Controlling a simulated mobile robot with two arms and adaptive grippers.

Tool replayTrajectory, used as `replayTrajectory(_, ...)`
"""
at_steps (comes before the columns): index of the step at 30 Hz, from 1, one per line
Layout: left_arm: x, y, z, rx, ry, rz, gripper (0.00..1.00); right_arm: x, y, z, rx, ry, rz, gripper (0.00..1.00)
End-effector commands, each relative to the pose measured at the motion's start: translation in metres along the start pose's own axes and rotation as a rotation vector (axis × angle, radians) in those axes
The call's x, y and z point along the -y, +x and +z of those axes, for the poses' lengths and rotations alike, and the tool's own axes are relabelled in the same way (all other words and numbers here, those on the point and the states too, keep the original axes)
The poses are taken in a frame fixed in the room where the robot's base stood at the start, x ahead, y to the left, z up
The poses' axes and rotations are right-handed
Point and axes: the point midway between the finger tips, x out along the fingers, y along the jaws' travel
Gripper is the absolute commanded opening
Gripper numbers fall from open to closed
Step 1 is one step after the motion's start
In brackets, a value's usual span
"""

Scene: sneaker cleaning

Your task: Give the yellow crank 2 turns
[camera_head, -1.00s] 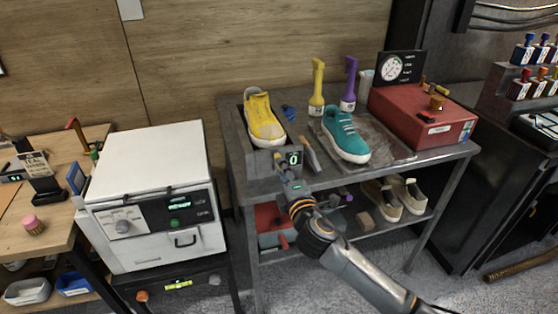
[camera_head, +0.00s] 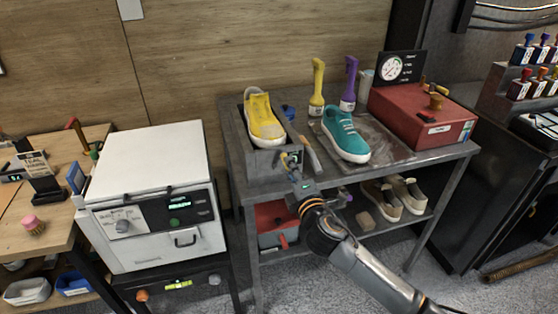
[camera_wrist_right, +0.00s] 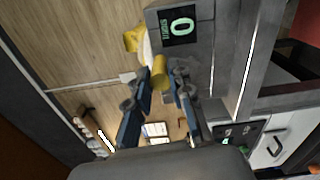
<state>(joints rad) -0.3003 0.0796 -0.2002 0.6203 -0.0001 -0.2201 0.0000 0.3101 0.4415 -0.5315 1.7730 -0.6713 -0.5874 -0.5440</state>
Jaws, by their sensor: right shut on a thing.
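The yellow crank's handle (camera_wrist_right: 160,72) shows in the right wrist view between the fingers of my right gripper (camera_wrist_right: 163,97), which is shut on it. In the head view, my right gripper (camera_head: 291,162) is at the front right corner of a grey stand (camera_head: 265,168) and mostly hides the crank. A turns display (camera_wrist_right: 180,26) on the stand reads 0 in the wrist view. A yellow sneaker (camera_head: 262,118) sits on the stand. My left gripper is not in view.
A teal sneaker (camera_head: 344,136) lies on a tray right of the stand. Yellow (camera_head: 317,88) and purple (camera_head: 349,86) upright tools stand behind it. A red box (camera_head: 424,115) is at the right. A white machine (camera_head: 150,165) stands to the left.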

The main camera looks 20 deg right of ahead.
Motion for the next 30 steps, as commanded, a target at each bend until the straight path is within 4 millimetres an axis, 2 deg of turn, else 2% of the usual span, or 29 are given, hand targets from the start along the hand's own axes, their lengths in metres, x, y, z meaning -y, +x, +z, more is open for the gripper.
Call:
replayTrajectory(1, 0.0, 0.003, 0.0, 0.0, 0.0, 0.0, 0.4, 0.007, -0.001, 0.002, 0.001, -0.001, -0.008, 0.11)
replayTrajectory(5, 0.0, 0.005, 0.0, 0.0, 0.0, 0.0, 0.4, 0.013, -0.001, 0.008, 0.001, -0.001, -0.01, 0.11)
replayTrajectory(16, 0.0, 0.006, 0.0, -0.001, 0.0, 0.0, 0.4, 0.014, -0.001, 0.009, -0.003, 0.001, -0.009, 0.11)
replayTrajectory(25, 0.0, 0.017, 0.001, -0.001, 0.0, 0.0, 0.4, 0.029, -0.001, 0.014, -0.004, 0.001, -0.01, 0.11)
replayTrajectory(30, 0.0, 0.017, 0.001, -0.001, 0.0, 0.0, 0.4, 0.029, -0.001, 0.015, -0.005, 0.001, -0.008, 0.11)
